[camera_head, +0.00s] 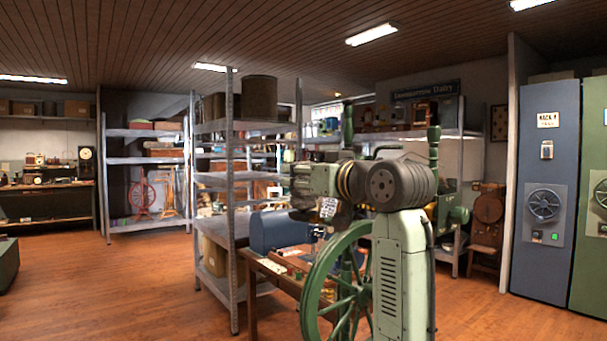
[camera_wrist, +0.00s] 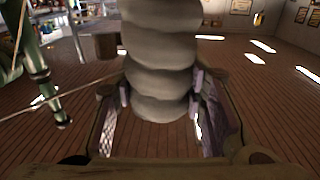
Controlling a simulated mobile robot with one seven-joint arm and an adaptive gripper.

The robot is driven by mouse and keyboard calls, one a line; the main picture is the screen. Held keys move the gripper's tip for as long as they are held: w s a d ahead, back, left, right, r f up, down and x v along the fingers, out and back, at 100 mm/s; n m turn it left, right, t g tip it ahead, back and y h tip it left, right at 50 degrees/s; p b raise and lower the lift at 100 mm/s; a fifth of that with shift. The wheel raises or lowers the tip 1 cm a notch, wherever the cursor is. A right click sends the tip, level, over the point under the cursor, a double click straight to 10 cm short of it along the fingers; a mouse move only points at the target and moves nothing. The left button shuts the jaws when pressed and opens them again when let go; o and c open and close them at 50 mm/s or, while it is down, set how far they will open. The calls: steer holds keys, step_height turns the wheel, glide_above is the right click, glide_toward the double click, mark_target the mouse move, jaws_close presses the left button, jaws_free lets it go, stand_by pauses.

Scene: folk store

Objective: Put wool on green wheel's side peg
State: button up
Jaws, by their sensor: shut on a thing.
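A stack of grey wool (camera_wrist: 160,55) with rounded bulges fills the middle of the wrist view. My gripper (camera_wrist: 162,105) is shut on its lower part, one finger on each side. The green wheel (camera_head: 318,270) stands upright in the head view, partly hidden behind my arm. Green turned posts rise above it, one at the left (camera_head: 347,125) and one at the right (camera_head: 433,150). A green turned post (camera_wrist: 36,82) also shows at the left of the wrist view, apart from the wool. I cannot make out which part is the side peg. My arm hides my fingertips and the wool in the head view.
Blue (camera_head: 549,190) and green cabinets stand at the right. The wooden floor at the left is largely clear.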

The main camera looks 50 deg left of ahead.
steer(key=o, duration=1)
steer(key=s+d, duration=0.2)
steer(key=d, duration=1)
steer(key=shift+w+a, duration=0.1)
